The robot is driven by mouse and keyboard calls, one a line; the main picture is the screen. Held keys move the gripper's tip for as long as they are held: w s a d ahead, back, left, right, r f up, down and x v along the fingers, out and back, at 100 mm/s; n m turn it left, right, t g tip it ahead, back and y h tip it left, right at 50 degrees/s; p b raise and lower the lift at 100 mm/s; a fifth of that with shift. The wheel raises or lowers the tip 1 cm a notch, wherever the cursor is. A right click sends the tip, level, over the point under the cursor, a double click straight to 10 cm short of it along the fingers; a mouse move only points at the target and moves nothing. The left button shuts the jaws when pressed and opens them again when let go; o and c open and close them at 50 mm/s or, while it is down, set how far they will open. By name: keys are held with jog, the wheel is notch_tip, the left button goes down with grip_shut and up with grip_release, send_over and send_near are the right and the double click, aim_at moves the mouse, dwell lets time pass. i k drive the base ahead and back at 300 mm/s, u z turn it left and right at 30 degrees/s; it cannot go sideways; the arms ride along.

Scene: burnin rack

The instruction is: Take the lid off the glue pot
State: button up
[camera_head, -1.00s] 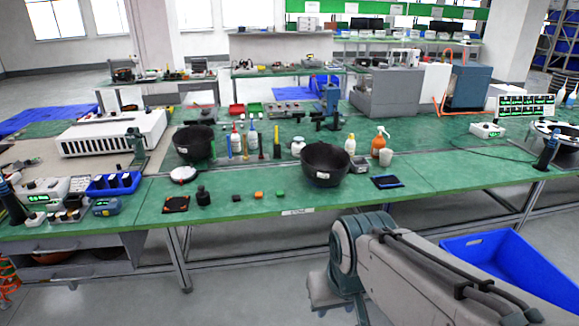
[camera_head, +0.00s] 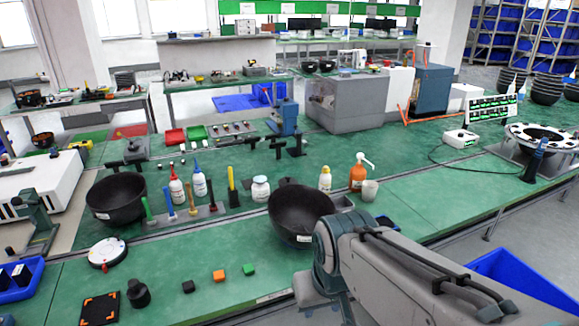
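A small white jar with a label and a pale lid (camera_head: 261,188) stands upright on the green bench, just behind the large black bowl on the right (camera_head: 299,212); it looks like the glue pot, but its label is too small to read. Its lid appears to be on. My arm comes in from the lower right, in front of the bench. My gripper cannot be made out in this view, so its fingers and anything in them are hidden. The arm is well apart from the jar.
Tools and bottles stand left of the jar, including a white bottle (camera_head: 199,182). An orange spray bottle (camera_head: 358,172) and white cup (camera_head: 370,190) stand right of it. Small blocks, including an orange one (camera_head: 219,276), lie near the front edge. A blue bin (camera_head: 525,285) is at lower right.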

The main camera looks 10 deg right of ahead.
aim_at(288, 180)
jog(key=z, duration=0.1)
jog(key=i, duration=0.55)
jog(key=z, duration=0.1)
jog(key=k, duration=1.3)
jog(key=z, duration=0.8)
jog(key=i, duration=1.2)
jog(key=u, duration=0.6)
jog(key=i, duration=0.75)
jog(key=u, duration=0.7)
